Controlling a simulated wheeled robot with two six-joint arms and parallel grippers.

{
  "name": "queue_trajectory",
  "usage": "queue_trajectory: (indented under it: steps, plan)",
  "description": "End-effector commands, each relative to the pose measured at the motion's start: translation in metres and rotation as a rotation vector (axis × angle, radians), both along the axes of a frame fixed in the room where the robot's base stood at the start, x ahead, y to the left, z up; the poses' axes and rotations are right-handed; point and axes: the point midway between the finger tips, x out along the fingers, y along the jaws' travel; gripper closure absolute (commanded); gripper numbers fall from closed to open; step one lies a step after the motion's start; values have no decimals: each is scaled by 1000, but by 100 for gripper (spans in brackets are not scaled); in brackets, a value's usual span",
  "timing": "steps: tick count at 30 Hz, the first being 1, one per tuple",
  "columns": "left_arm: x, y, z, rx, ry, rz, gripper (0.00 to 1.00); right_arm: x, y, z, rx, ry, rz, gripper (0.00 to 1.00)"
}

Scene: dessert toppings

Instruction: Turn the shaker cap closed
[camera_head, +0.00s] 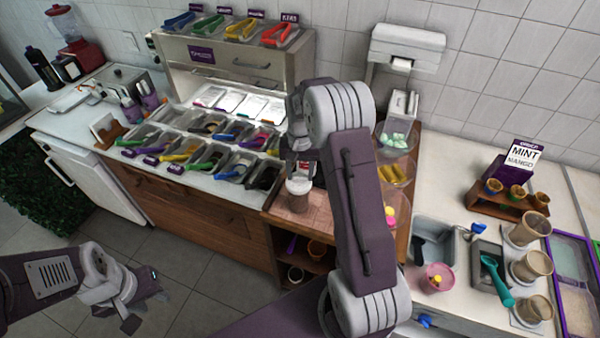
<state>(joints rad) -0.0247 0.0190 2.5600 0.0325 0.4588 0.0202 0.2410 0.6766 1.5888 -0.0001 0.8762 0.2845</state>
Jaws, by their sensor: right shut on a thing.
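A small red patch shows between the fingers. The gripper hides most of the cap, so I cannot tell how far it is turned. My left gripper (146,303) is low at the left, over the floor, open and empty, far from the shaker.
Several topping trays with coloured tongs (180,150) fill the counter left of the shaker. Clear bins (394,172) stand to its right, partly behind my right arm. A pink bowl (436,278) and cups (530,265) sit further right.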

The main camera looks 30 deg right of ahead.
Motion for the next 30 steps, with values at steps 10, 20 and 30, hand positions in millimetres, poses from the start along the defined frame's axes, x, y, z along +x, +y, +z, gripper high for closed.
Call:
queue_trajectory:
  steps: [10, 20, 30]
  plan:
    - [0, 0, 0, 0, 0, 0, 64, 0, 0, 0, -1, -1, 0, 94]
    - [0, 0, 0, 0, 0, 0, 64, 0, 0, 0, 0, 0, 0, 31]
    - [0, 0, -9, 0, 0, 0, 64, 2, 0, 38, -2, -8, 0, 31]
